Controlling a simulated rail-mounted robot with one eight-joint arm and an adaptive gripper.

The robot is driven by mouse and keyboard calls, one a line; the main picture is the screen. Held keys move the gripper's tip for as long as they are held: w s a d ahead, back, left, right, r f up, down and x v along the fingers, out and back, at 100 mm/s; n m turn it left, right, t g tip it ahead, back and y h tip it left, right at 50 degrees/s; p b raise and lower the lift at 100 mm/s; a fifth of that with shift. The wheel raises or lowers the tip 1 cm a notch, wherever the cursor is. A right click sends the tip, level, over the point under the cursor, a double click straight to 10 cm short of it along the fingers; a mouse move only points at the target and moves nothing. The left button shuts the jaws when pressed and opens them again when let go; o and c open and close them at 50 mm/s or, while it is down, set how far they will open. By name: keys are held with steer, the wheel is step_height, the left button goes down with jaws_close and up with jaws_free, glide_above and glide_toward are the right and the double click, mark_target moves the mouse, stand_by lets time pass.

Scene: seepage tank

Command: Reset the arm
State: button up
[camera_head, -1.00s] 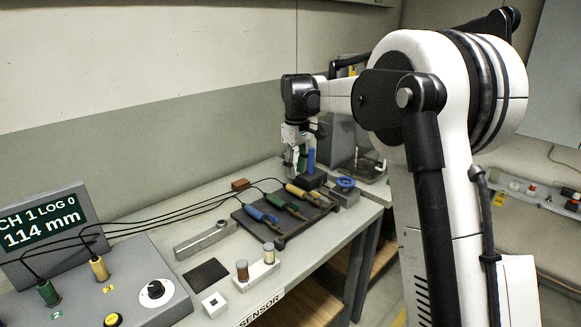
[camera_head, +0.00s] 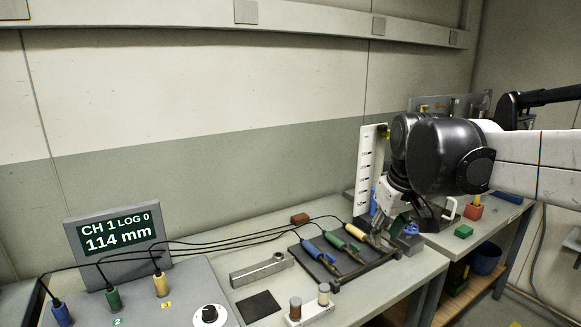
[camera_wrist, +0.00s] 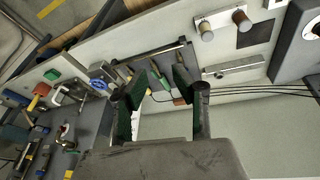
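My gripper (camera_head: 382,222) hangs from my arm, which comes in from the right in the head view. It is beside the right end of the dark probe rack (camera_head: 345,278). In the wrist view my gripper (camera_wrist: 160,82) has its two green-padded fingers apart, with nothing held between them. The rack holds a blue probe (camera_head: 312,250), a green probe (camera_head: 335,241) and a yellow probe (camera_head: 356,234). The yellow one is close to my gripper in the picture; I cannot tell whether they touch.
A white upright scale (camera_head: 370,165) stands behind my gripper. A blue-topped valve (camera_head: 410,230) is just right of it. The display (camera_head: 115,235) reads CH 1, LOG 0, 114 mm. A metal bar block (camera_head: 262,270) and dark pad (camera_head: 258,307) lie left of the rack.

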steer(key=s+f+m+t, duration=0.1)
steer(key=s+f, duration=0.3)
steer(key=s, duration=0.5)
steer(key=s+f+m+t, duration=0.2)
steer(key=s+f, duration=0.2)
steer(key=s, duration=0.5)
steer(key=shift+s+f+m, duration=0.25)
steer(key=shift+f+m, duration=0.05)
steer(key=shift+o, duration=0.4)
stand_by(0.8)
